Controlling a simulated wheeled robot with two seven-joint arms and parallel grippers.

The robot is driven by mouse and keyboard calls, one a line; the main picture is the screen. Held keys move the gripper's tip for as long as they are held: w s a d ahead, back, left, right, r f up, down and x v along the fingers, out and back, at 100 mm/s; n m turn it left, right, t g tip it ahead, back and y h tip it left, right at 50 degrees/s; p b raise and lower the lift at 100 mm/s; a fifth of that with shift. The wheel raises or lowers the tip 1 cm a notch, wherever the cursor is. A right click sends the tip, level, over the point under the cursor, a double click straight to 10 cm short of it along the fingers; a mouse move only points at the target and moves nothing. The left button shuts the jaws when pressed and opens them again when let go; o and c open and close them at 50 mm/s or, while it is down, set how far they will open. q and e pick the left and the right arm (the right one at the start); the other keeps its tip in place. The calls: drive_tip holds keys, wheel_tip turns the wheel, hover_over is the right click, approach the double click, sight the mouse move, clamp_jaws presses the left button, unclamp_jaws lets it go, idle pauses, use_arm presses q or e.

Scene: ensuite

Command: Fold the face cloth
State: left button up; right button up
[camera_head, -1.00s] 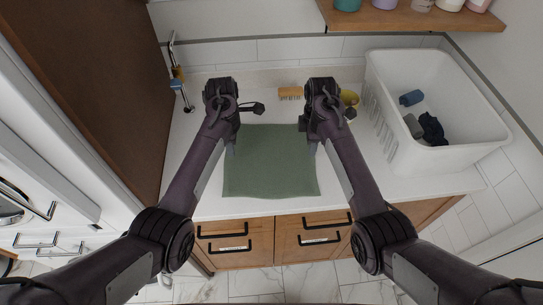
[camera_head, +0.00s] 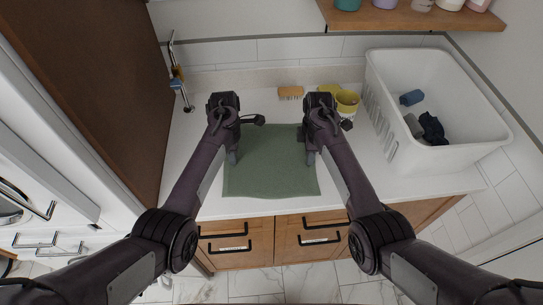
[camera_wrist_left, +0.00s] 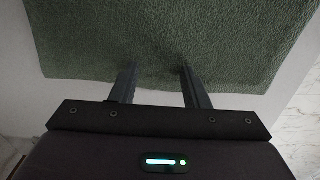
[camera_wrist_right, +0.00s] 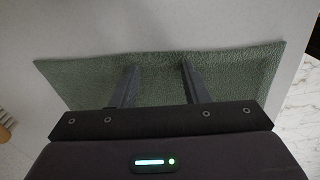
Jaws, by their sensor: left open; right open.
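The green face cloth (camera_head: 270,165) lies spread flat on the white counter between and below my grippers. My left gripper (camera_head: 232,157) is over the cloth's left edge, fingers pointing down. In the left wrist view its two fingers (camera_wrist_left: 158,72) are apart, with the cloth (camera_wrist_left: 165,35) beneath them. My right gripper (camera_head: 311,157) is over the cloth's right edge. In the right wrist view its fingers (camera_wrist_right: 158,72) are apart over the cloth (camera_wrist_right: 158,62). Nothing shows held in either gripper. Whether the fingertips touch the cloth I cannot tell.
A white basket (camera_head: 440,160) with dark and blue items stands on the counter at right. A tap (camera_head: 180,85) is at back left. The counter's front edge is just nearer than the cloth.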

use_arm(q)
drive_tip(key=shift+c, duration=0.5)
use_arm(e)
drive_tip(key=shift+f, duration=0.1)
drive_tip(key=shift+c, duration=0.5)
use_arm(q)
drive_tip(key=shift+f, duration=0.1)
clamp_jaws()
use_arm(e)
drive_tip(key=shift+s, duration=0.1)
clamp_jaws()
